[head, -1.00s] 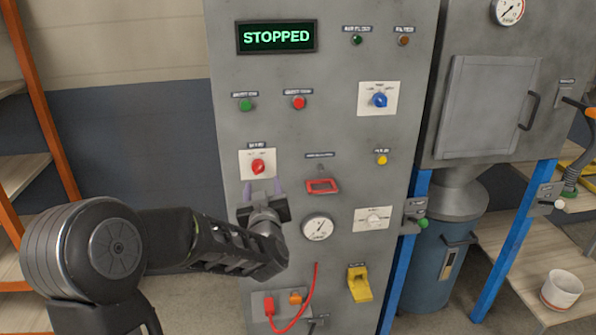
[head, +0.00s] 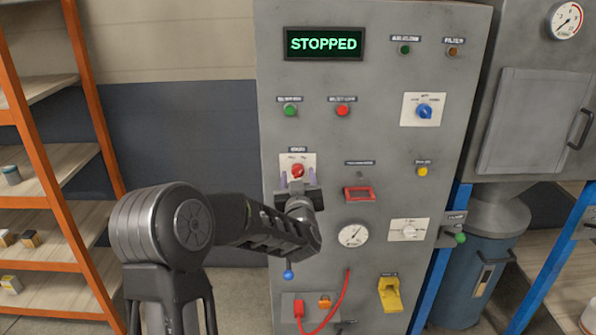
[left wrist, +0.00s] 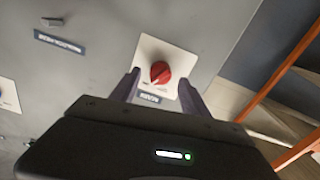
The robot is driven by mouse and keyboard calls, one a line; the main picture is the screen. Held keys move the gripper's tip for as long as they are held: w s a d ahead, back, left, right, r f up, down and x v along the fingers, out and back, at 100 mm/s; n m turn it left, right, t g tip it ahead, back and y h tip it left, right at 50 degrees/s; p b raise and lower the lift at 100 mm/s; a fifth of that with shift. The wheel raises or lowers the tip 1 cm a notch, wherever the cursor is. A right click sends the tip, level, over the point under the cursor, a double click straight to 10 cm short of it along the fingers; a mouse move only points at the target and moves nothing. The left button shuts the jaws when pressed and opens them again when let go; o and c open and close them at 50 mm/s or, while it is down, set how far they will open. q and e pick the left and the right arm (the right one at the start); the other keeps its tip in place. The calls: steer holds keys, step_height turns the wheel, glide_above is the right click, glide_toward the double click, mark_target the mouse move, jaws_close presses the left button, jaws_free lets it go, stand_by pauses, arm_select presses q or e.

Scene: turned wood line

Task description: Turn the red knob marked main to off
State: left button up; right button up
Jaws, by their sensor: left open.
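The red knob (head: 297,171) sits on a white plate (head: 286,158) on the grey panel's left side, under a small dark label too small to read. It also shows in the left wrist view (left wrist: 160,73), between the finger tips. My left gripper (head: 298,179) is open, its two purplish fingers pointing at the panel on either side of the knob. I cannot tell whether they touch it. The display (head: 324,44) at the top reads STOPPED in green. My right gripper is not in view.
A green button (head: 290,110) and a red button (head: 342,110) are above the knob. A red-framed part (head: 359,193) and a gauge (head: 353,235) are to its right. A red cable (head: 338,306) hangs below. An orange shelf rack (head: 88,95) stands at the left.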

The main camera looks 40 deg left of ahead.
arm_select(q)
steer(key=shift+x, duration=1)
steer(key=shift+c, duration=0.4)
jaws_close()
